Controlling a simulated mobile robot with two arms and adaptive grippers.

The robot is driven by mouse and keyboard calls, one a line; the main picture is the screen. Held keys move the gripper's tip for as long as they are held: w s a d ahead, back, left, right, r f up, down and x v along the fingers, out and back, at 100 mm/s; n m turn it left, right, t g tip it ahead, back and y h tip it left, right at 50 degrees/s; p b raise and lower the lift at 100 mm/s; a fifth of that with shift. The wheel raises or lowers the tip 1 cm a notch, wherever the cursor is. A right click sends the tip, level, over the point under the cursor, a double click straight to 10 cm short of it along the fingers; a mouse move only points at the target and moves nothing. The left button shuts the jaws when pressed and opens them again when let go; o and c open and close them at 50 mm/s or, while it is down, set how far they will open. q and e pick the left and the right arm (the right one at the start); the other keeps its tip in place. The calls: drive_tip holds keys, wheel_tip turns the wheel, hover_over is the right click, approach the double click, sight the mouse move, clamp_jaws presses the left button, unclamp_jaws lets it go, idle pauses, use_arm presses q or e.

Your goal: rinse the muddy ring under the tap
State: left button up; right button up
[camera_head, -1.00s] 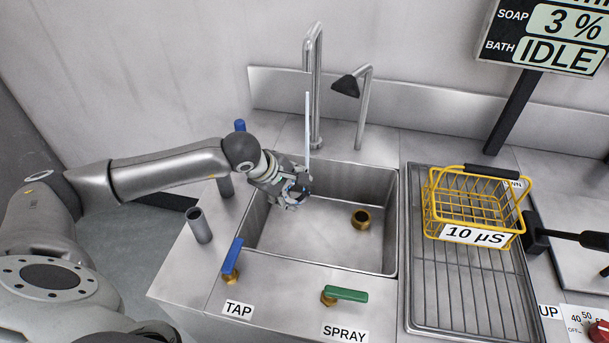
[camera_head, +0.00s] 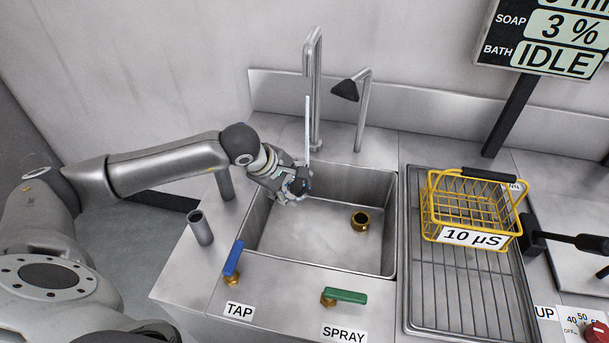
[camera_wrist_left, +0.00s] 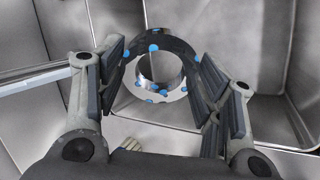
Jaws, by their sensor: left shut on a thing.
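My left gripper (camera_head: 294,190) is shut on the ring (camera_wrist_left: 155,47) above the left back part of the sink (camera_head: 325,257). In the left wrist view the ring is dark grey with a bright metal inner wall, and several blue spots dot it. The fingers stand on either side of it. The tap spout (camera_head: 314,75) stands behind the sink. A pale water stream (camera_head: 308,130) falls from it to the ring and gripper. It also shows in the left wrist view (camera_wrist_left: 35,78). The blue TAP lever (camera_head: 233,258) is at the front left. My right gripper is not in view.
A black-headed spray spout (camera_head: 346,89) stands right of the tap. The green SPRAY lever (camera_head: 346,295) is in front. A brass fitting (camera_head: 360,223) sits on the sink floor. A yellow basket (camera_head: 470,205) stands on the ribbed drainer (camera_head: 465,290). An open grey tube (camera_head: 200,227) stands at left.

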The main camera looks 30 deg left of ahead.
use_arm(q)
wheel_tip(320, 180, up, 7)
drive_tip(key=p, duration=0.3)
drive_tip(key=shift+r, duration=0.2)
